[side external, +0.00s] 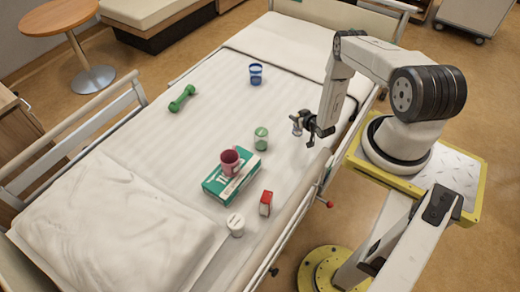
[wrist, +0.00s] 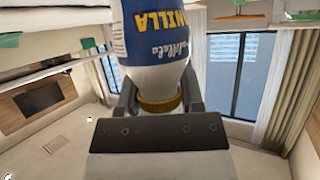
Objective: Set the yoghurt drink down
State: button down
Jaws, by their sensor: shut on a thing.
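My gripper (side external: 301,125) is above the right part of the bed, out to the right of a green-lidded clear jar (side external: 261,138). In the wrist view my gripper (wrist: 158,100) is shut on the yoghurt drink (wrist: 155,35), a white bottle with a blue label, yellow lettering and a gold cap. The fingers are around its neck by the cap.
On the bed (side external: 150,140) are a green dumbbell (side external: 182,98), a blue cup (side external: 256,74), a pink mug (side external: 230,161) on a green-and-white box (side external: 217,188), a red-and-white carton (side external: 266,203) and a white tub (side external: 236,225). A bed rail (side external: 285,222) runs along the near side.

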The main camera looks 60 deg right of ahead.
jog(key=shift+f, duration=0.1)
jog(key=shift+w+d+f, duration=0.1)
jog(key=shift+w+f, duration=0.05)
jog(key=shift+f, duration=0.8)
jog(key=shift+w+d+f, duration=0.1)
jog(key=shift+w+f, duration=0.05)
jog(key=shift+f, duration=0.75)
jog(key=shift+f, duration=0.15)
jog(key=shift+c, duration=1.2)
grip_release()
jog(key=shift+r, duration=0.2)
jog(key=v, duration=0.7)
jog(key=shift+s, duration=0.2)
